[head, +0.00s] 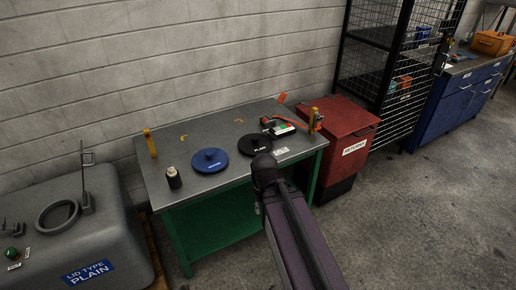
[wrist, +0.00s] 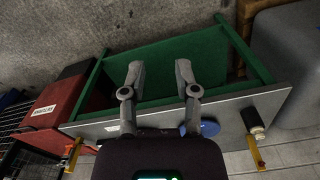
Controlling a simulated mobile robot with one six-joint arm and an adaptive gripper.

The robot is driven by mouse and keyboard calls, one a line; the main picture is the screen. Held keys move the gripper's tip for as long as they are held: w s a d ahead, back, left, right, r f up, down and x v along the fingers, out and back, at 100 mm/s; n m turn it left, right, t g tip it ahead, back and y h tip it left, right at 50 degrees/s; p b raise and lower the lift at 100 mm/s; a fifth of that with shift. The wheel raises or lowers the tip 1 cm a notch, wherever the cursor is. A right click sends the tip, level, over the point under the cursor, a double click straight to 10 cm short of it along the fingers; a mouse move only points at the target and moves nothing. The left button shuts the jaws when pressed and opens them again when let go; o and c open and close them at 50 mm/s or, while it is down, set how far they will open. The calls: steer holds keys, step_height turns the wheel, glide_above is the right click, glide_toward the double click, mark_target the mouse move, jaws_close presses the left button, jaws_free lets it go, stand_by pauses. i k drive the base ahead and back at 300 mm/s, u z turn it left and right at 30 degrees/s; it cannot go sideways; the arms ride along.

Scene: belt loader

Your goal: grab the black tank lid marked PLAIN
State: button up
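A round black lid (head: 255,144) with a central knob lies flat on the grey-topped table (head: 228,130) in the head view. A blue lid (head: 210,159) lies just left of it; the edge of the blue lid (wrist: 209,128) also shows in the wrist view. I cannot read a marking on the black lid. The tank (head: 111,220) at left bears a blue sign (head: 89,272) reading LID TYPE PLAIN. My gripper (wrist: 158,68) is open and empty in the wrist view, its fingers wide apart. In the wrist view I cannot make out the black lid.
A dark bottle (head: 174,178) stands left of the blue lid. A device with a green face (head: 283,130) lies behind the black lid. Yellow posts (head: 150,143) stand at the table's ends. A red bin (head: 344,135) adjoins the table's right. Open floor lies at front right.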

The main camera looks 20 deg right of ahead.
mark_target(255, 144)
steer(key=z, duration=0.05)
steer(key=k, duration=0.65)
steer(key=z, duration=0.25)
steer(key=i, duration=1.55)
steer(key=u, duration=0.2)
